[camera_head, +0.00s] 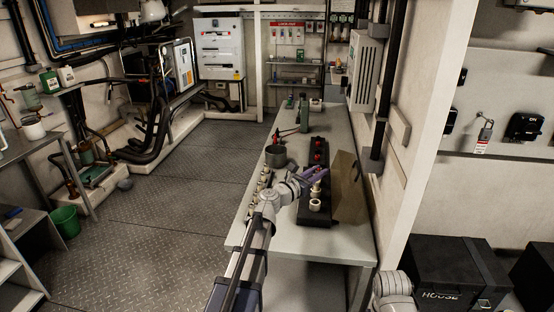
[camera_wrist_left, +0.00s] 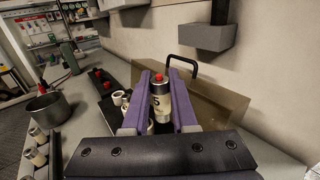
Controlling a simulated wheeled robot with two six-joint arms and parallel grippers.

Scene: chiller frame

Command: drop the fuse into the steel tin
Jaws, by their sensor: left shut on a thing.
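The fuse (camera_wrist_left: 160,104) is a cream cylinder with dark lettering and a grey metal end. My left gripper (camera_wrist_left: 162,92) is shut on it, with a purple finger on each side. In the head view the left gripper (camera_head: 312,178) is over the dark fuse block on the bench. The fuse (camera_head: 316,188) shows small there, below the fingers. The steel tin (camera_head: 276,156) is a round grey pot standing open on the bench, left of and beyond the gripper; it also shows at the left of the left wrist view (camera_wrist_left: 46,110). My right gripper is out of view.
The dark block (camera_head: 321,218) has more fuses and red caps. A brown open panel (camera_head: 345,187) stands to its right.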

